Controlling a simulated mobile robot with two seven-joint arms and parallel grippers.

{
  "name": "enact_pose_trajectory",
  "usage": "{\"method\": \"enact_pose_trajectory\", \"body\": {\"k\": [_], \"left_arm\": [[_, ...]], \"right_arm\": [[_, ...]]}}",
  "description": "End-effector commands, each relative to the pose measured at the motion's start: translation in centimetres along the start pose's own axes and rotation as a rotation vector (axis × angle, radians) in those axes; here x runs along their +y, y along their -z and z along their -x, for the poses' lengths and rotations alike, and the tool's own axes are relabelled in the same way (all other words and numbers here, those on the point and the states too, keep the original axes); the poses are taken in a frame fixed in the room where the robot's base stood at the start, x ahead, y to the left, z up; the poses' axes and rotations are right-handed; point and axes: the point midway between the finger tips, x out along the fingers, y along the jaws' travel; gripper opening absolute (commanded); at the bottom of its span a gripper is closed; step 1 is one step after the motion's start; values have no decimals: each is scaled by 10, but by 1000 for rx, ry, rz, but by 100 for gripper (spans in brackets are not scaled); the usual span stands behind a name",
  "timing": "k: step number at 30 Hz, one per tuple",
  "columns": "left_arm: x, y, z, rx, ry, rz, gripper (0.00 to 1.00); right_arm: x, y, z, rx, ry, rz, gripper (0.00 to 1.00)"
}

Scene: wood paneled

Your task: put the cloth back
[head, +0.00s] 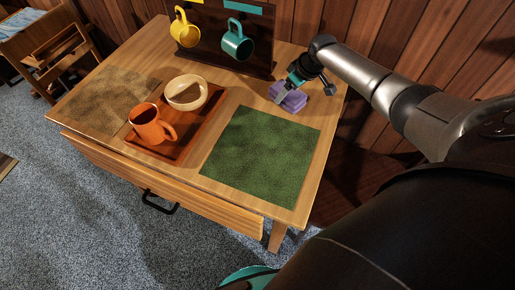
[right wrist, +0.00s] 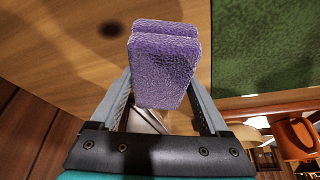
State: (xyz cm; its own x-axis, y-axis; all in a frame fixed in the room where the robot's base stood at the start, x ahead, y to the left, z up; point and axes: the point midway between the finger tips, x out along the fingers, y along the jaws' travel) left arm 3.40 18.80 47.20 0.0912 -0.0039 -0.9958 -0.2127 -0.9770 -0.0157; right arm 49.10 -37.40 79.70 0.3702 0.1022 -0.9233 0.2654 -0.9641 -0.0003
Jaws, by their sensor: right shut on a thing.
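The cloth is a folded purple pad (head: 289,98) at the back right of the wooden table, beyond the green mat. My right gripper (head: 290,88) reaches down over it from the right. In the right wrist view the cloth (right wrist: 165,65) sits between the two fingers of the gripper (right wrist: 162,100), which is shut on it. I cannot tell whether the cloth touches the tabletop. My left gripper is not in view.
A green mat (head: 262,155) covers the table's front right. A red-brown tray (head: 178,151) holds an orange mug (head: 150,124) and a cream bowl (head: 186,92). A brown mat (head: 100,97) lies left. Behind, a dark rack (head: 208,48) carries yellow (head: 184,29) and teal (head: 237,42) mugs.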

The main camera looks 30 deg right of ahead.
Motion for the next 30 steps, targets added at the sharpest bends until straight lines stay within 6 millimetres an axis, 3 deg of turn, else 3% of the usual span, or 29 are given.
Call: {"method": "enact_pose_trajectory", "body": {"k": [11, 12, 17, 26, 30], "left_arm": [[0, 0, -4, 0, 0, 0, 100], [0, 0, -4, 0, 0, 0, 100], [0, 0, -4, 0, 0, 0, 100], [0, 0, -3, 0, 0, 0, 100], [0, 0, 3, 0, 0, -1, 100]], "right_arm": [[0, -2, -6, 1, 0, -1, 25], [0, -2, -6, 1, 0, 0, 80], [0, -2, -6, 0, 0, 0, 98], [0, -2, -4, 0, 0, 0, 100], [0, -2, 8, -1, 0, 2, 100]]}}
